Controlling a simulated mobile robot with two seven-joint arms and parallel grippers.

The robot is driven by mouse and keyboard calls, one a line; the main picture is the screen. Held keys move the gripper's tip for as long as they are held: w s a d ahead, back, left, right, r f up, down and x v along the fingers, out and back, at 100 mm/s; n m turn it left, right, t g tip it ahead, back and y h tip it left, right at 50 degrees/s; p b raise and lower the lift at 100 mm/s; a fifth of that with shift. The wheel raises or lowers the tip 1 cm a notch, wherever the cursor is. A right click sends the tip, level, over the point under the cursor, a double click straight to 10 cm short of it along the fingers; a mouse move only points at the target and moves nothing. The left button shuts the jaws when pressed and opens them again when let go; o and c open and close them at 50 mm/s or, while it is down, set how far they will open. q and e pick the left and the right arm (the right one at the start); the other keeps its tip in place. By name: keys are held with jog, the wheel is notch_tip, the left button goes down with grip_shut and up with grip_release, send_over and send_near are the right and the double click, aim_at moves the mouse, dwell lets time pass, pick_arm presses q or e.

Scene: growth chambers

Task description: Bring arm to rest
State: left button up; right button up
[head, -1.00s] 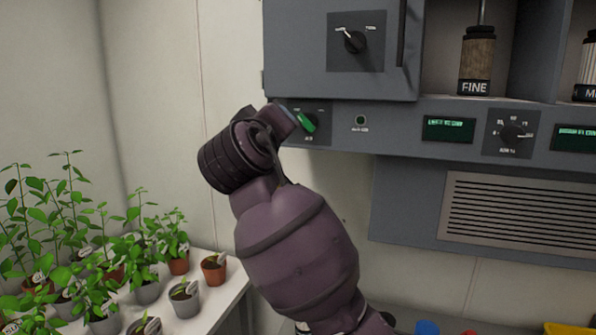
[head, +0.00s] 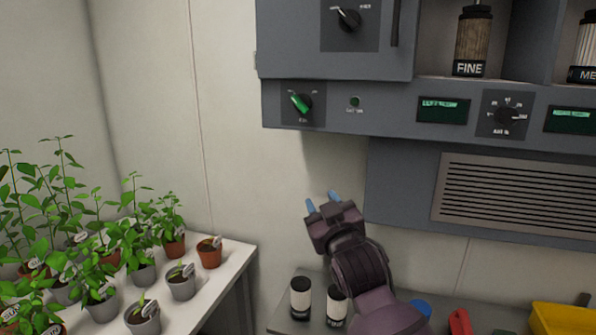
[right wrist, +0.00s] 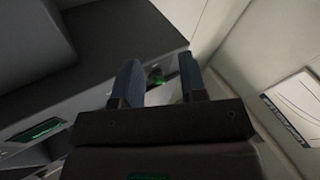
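My right arm's gripper (head: 322,204) shows in the head view below the control panel, in front of the pale wall. Its two blue fingertips stand apart with nothing between them. The fingers also show apart and empty in the right wrist view (right wrist: 160,82). The green knob (head: 301,103) on the panel is clear of the gripper, above it and a little left. My left gripper is not in view.
The grey cabinet panel (head: 380,120) juts out above the gripper. Two dark bottles with white labels (head: 300,298) stand on the bench below, close to my arm. A yellow bin (head: 562,318) is at the lower right. Potted plants crowd a white table (head: 232,262) at left.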

jog(key=s+d+f+m+g+h, duration=0.1)
jog(key=s+d+f, duration=0.35)
jog(key=f, duration=0.35)
jog(key=s+d+f+m+g+h, duration=0.1)
jog(key=s+d+f+m, duration=0.15)
jog(key=d+f, duration=0.4)
jog(key=s+d+f+m+g+h, duration=0.1)
jog(key=s+d+f, duration=0.35)
jog(key=f, duration=0.55)
jog(key=s+d+f+g+h, duration=0.1)
jog(key=s+d+f+g, duration=0.1)
jog(key=s+f, duration=0.6)
jog(key=s+d+f+m+g+h, duration=0.1)
jog(key=s+d+f+g, duration=0.1)
jog(key=s+d+f, duration=0.3)
jog(key=s+f, duration=0.3)
jog(key=s, duration=0.4)
jog(key=shift+s+d+f+g+h, duration=0.15)
jog(key=shift+s+f+g+h, duration=0.15)
jog(key=shift+f+g+h, duration=0.1)
